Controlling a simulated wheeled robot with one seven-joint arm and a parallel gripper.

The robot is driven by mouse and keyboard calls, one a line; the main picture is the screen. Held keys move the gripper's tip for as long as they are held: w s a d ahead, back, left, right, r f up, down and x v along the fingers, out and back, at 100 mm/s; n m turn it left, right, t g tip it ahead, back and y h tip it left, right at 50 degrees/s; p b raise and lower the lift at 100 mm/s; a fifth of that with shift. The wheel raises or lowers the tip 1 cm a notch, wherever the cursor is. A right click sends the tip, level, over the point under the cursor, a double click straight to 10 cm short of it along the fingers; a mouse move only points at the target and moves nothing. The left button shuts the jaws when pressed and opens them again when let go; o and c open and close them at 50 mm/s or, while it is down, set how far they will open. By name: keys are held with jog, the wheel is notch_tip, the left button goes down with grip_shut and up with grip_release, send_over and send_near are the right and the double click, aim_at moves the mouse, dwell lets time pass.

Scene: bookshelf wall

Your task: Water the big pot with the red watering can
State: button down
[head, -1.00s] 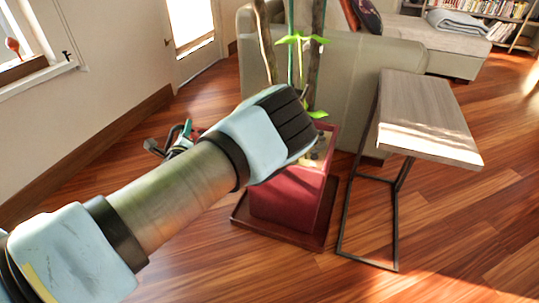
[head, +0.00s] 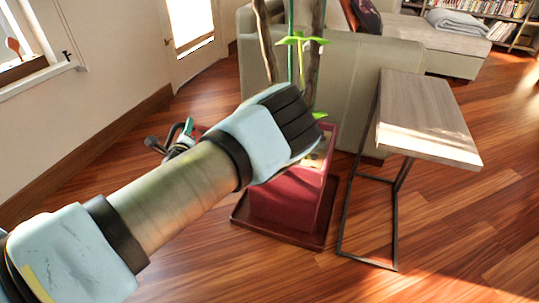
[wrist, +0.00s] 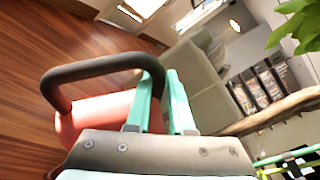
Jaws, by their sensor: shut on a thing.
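The big pot (head: 290,200) is a dark red square planter on a low square base, with tall stems and a few green leaves rising from it. My forearm and wrist partly cover it in the head view. The red watering can (wrist: 95,118) shows in the wrist view with its thick black handle (wrist: 95,68). My gripper (wrist: 162,85) is shut on that handle with its teal fingers. In the head view my gripper (head: 187,130) is mostly behind my wrist, left of the pot, and most of the can is hidden there.
A small wood-topped side table (head: 425,115) on a thin black frame stands right of the pot. A grey-beige sofa (head: 360,85) is close behind it. A wall with a window and a door is at the left. Wooden floor (head: 460,225) is clear at front right.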

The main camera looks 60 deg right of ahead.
jog(key=shift+r, duration=0.2)
jog(key=shift+s+d+r, duration=0.1)
jog(key=shift+d+r, duration=0.1)
jog(key=shift+r, duration=0.15)
dwell(0.8)
jog(key=shift+s+d+r+m+p, duration=0.2)
jog(key=shift+r+m+p, duration=0.1)
jog(key=shift+p, duration=0.1)
dwell(0.3)
jog(key=a+f+n+b, duration=0.1)
jog(key=f+b, duration=0.2)
jog(key=f, duration=0.1)
jog(key=w+a+f+n+b, duration=0.1)
jog(key=f+n+b, duration=0.1)
jog(key=f+b, duration=0.1)
jog(key=w+a+f+n+t+b, duration=0.1)
jog(key=f+n+b, duration=0.1)
jog(key=f+b, duration=0.2)
jog(key=shift+w+a+f+h, duration=0.15)
jog(key=shift+a+f+h, duration=0.05)
jog(key=shift+f+h, duration=0.2)
jog(key=shift+w+a+f+n+b, duration=0.15)
jog(key=shift+f+n+b, duration=0.15)
jog(key=shift+f+b, duration=0.2)
jog(key=shift+r, duration=0.15)
